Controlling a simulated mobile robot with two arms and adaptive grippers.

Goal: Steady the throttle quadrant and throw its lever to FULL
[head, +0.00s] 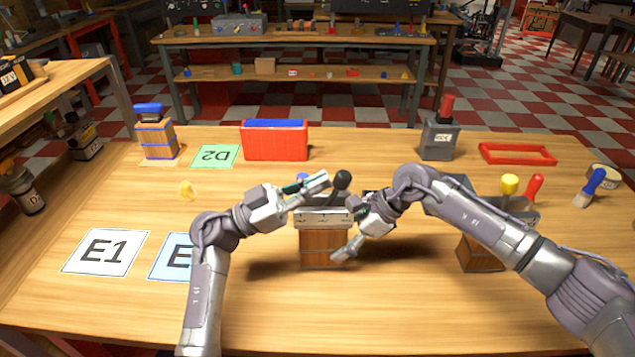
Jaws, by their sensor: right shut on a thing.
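The throttle quadrant (325,245) is a wooden box with a pale marked plate at its top, standing upright at the middle of the table. Its lever ends in a black knob (342,180) above the box's right half. My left gripper (318,182) is just left of the knob, above the box, with a small gap to the knob. Whether its fingers are apart is unclear. My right gripper (352,228) is shut on the quadrant at its right side, one finger across the front right edge. The lever's lower part and scale are partly hidden.
A red bin (275,143), a green D2 card (215,156) and a grey block with a red handle (438,140) stand behind. White E1 card (105,252) lies left. Right are another wooden box (478,252), a red tray (517,154) and a blue brush (590,187). The front table is clear.

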